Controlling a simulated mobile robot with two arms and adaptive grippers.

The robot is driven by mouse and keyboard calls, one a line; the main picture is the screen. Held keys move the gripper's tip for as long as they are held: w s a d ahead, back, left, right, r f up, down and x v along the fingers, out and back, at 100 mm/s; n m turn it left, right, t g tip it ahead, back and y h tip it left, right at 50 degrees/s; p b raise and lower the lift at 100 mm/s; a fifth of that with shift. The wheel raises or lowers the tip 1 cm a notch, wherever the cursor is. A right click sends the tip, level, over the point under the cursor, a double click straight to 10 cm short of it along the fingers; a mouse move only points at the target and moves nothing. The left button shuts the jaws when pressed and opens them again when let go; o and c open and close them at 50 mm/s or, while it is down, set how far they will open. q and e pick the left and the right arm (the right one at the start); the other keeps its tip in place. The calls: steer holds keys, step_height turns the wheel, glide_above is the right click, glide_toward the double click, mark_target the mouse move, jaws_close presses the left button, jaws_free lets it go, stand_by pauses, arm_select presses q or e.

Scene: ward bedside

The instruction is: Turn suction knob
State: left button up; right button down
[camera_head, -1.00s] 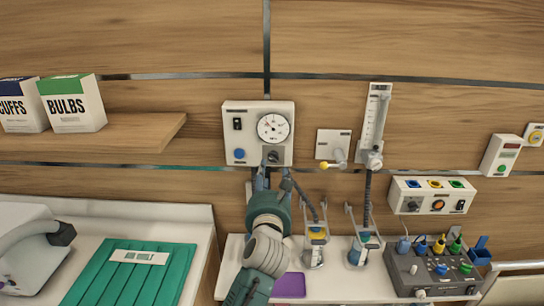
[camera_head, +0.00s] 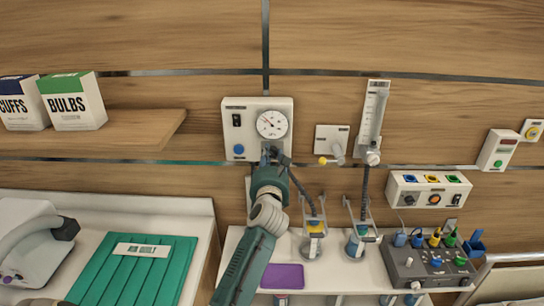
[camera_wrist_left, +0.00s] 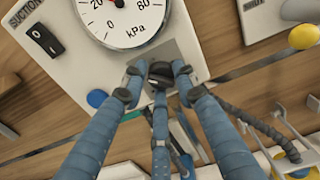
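The white suction panel (camera_head: 229,105) is on the wood wall in the head view, with a round gauge (camera_head: 271,125), a black rocker switch (camera_head: 237,121) and a blue button (camera_head: 239,149). The dark suction knob (camera_wrist_left: 160,72) is below the gauge in the wrist view. In the head view my left gripper (camera_head: 274,155) covers the knob. In the wrist view its three blue fingers (camera_wrist_left: 158,80) stand around the knob, tips close to it. Small gaps seem to show beside the knob; contact is unclear. The gauge (camera_wrist_left: 122,15) is cut off by the wrist view's top edge. My right gripper is not in view.
A white outlet plate (camera_head: 331,138) with a yellow tip and a flowmeter (camera_head: 373,110) are right of the panel. Bottles in wire holders (camera_head: 314,240) and a hose hang below. A shelf (camera_head: 130,130) with boxes is at left.

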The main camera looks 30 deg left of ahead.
arm_select(q)
steer(key=shift+r, duration=0.1)
steer(key=c, duration=0.4)
steer(key=shift+n, duration=0.3)
steer(key=o, duration=1.1)
steer(key=shift+d, duration=0.1)
steer(key=shift+s+d, duration=0.2)
steer(key=shift+s, duration=0.15)
steer(key=v, duration=1.1)
steer(key=shift+s, duration=0.1)
